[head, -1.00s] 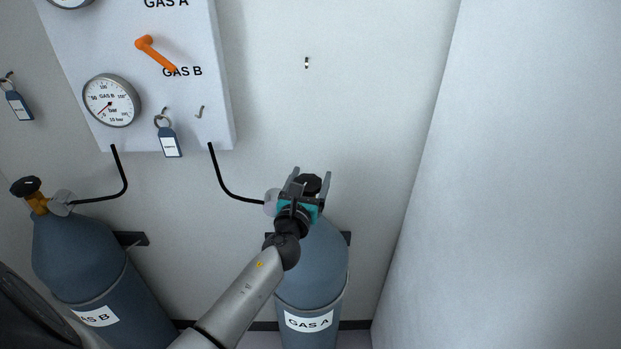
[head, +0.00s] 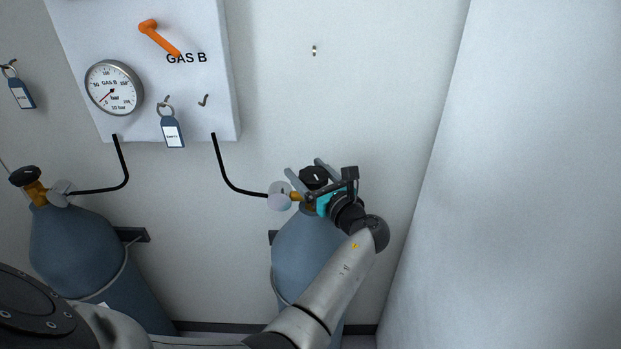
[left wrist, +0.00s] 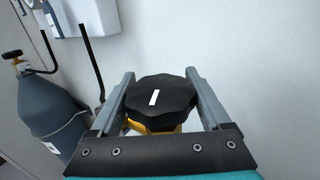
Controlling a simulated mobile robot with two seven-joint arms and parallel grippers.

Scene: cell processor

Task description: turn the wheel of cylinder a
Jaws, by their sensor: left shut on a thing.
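The black wheel of cylinder A (head: 313,177) sits on top of the blue-grey cylinder A (head: 301,250) at the lower middle of the head view. My left gripper (head: 306,172) comes from the right and is shut on the wheel, with one finger on each side of it. In the left wrist view the wheel (left wrist: 161,101) is an eight-sided black knob with a white mark, on a yellow valve body (left wrist: 150,127), between the two grey fingers. My forearm covers part of the cylinder and its label. My right gripper is not in view.
Cylinder B (head: 70,250) with its own black wheel (head: 25,176) stands to the left. A white gas panel (head: 210,70) with a gauge (head: 114,88), orange lever (head: 158,37) and tag (head: 172,133) is above. A wall (head: 540,180) rises close on the right.

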